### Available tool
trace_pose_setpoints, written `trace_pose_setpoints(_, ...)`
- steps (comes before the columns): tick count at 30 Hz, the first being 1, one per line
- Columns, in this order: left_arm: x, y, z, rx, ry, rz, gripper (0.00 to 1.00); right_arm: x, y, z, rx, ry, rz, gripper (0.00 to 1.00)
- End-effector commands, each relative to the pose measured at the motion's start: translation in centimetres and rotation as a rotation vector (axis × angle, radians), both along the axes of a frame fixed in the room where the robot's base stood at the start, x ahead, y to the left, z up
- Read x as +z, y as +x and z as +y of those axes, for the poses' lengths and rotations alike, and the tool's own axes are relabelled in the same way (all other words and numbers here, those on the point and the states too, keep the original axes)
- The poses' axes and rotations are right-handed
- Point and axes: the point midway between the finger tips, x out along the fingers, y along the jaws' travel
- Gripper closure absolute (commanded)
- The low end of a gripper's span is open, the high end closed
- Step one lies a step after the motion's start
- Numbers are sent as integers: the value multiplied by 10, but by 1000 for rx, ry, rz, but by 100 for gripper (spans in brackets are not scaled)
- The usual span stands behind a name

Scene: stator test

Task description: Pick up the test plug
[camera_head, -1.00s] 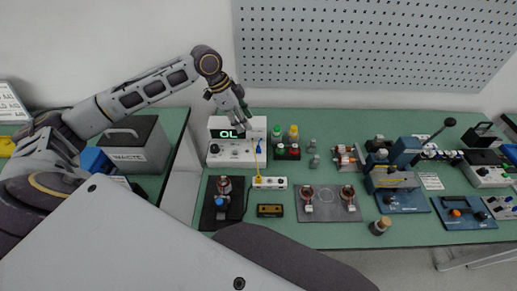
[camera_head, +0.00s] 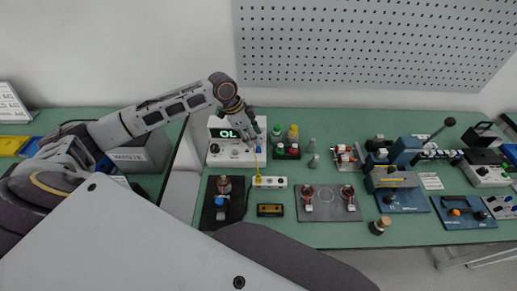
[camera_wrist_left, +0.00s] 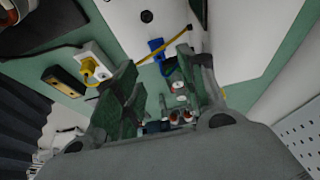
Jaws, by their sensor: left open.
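A yellow plug (camera_head: 258,179) sits at the left end of a white socket strip (camera_head: 273,182), with a yellow cable running up to the white meter (camera_head: 226,153), whose display is lit green. The yellow plug also shows in the left wrist view (camera_wrist_left: 92,70), left of the fingers. A blue plug (camera_wrist_left: 157,47) is on the meter's front; which plug is the test plug I cannot tell. My left gripper (camera_head: 252,142) is open and empty in front of the meter. In the wrist view its fingers (camera_wrist_left: 156,60) straddle the space just below the blue plug.
A stator on a black base (camera_head: 222,203) stands left of a small black-and-brown block (camera_head: 270,210). Bottles in a tray (camera_head: 287,152) stand right of the meter. A grey mat (camera_head: 328,213) with copper parts and a blue press (camera_head: 395,165) are further right. A grey case (camera_head: 140,158) is left.

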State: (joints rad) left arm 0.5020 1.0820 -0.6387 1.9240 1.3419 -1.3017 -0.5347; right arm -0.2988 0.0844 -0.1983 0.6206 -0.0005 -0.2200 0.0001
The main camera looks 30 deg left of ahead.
Motion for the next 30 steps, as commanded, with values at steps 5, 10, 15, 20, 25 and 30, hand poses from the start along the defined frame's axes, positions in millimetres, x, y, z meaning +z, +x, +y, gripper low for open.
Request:
trace_pose_setpoints(5,0,0,0,0,0,0,59,0,0,2,-1,2,0,60)
trace_pose_setpoints(10,-3,0,-1,0,0,1,59,0,0,3,-1,3,0,60)
trace_pose_setpoints(15,-16,1,-3,0,0,1,59,2,0,3,-1,3,0,60)
trace_pose_setpoints(20,-34,3,-8,1,-1,1,59,4,-1,4,0,4,1,60)
trace_pose_setpoints(25,-47,6,-13,0,0,1,59,5,-1,5,1,6,1,60)
trace_pose_setpoints(30,-50,6,-14,-1,1,-1,59,5,-1,6,1,7,1,60)
